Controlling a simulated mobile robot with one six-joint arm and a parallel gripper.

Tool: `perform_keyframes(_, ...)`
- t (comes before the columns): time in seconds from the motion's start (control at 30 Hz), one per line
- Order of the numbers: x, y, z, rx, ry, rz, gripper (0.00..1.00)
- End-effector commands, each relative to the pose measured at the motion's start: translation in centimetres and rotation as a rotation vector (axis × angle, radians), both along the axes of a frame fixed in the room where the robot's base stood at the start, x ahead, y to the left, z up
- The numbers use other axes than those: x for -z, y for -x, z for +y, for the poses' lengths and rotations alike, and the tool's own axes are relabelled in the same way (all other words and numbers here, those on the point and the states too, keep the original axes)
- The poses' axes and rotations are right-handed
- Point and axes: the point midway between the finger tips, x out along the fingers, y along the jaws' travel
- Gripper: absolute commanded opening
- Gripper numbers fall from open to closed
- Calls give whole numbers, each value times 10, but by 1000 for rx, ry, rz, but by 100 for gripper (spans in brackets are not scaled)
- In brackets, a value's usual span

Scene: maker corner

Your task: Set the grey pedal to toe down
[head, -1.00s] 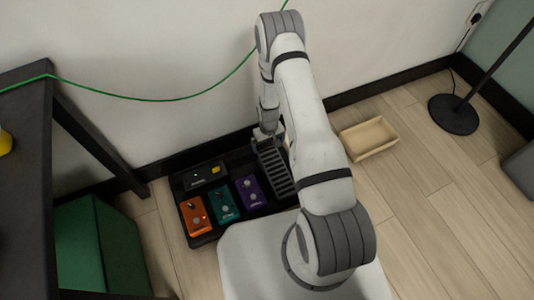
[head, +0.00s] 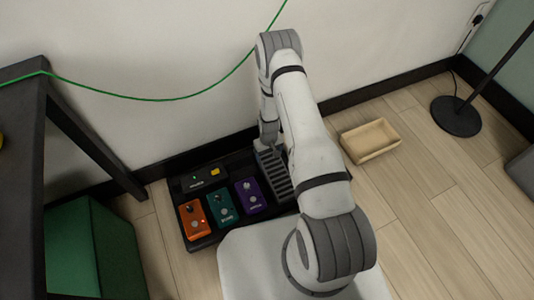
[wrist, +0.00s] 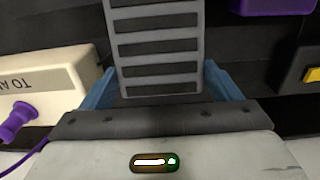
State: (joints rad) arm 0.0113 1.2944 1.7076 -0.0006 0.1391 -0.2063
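The grey pedal (head: 276,178), a ribbed treadle with dark slots, is at the right of the black pedalboard (head: 203,243), partly hidden by my arm. In the wrist view the grey pedal (wrist: 158,45) runs up the middle, and its near end lies between the blue fingertips. My gripper (wrist: 160,82) is open, with one finger on each side of that end; I cannot tell whether they touch it. In the head view my gripper (head: 268,140) is at the pedal's wall-side end, mostly hidden. The pedal's exact tilt is hard to tell.
Orange (head: 195,221), teal (head: 222,207) and purple (head: 251,196) pedals sit left of the grey one. A black box with a yellow button (head: 198,180) is behind them. A cream box with a purple plug (wrist: 50,85) is close to my left finger. A wooden tray (head: 370,140) is at right.

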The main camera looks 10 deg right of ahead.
Motion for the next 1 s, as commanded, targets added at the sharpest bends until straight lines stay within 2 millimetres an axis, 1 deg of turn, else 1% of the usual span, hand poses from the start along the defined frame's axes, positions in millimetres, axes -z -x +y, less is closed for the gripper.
perform_keyframes(0.03,0,0,0,0,0,0,76)
perform_keyframes(0.07,0,0,0,0,0,0,74)
perform_keyframes(0.43,0,0,0,0,0,0,44)
perform_keyframes(0.53,1,0,0,0,0,0,43)
perform_keyframes(0.63,8,-2,1,0,0,-1,42)
perform_keyframes(0.8,33,-5,2,-1,0,-2,43)
perform_keyframes(0.87,40,-6,3,-1,0,-4,43)
perform_keyframes(1.0,41,-9,3,-2,0,-9,43)
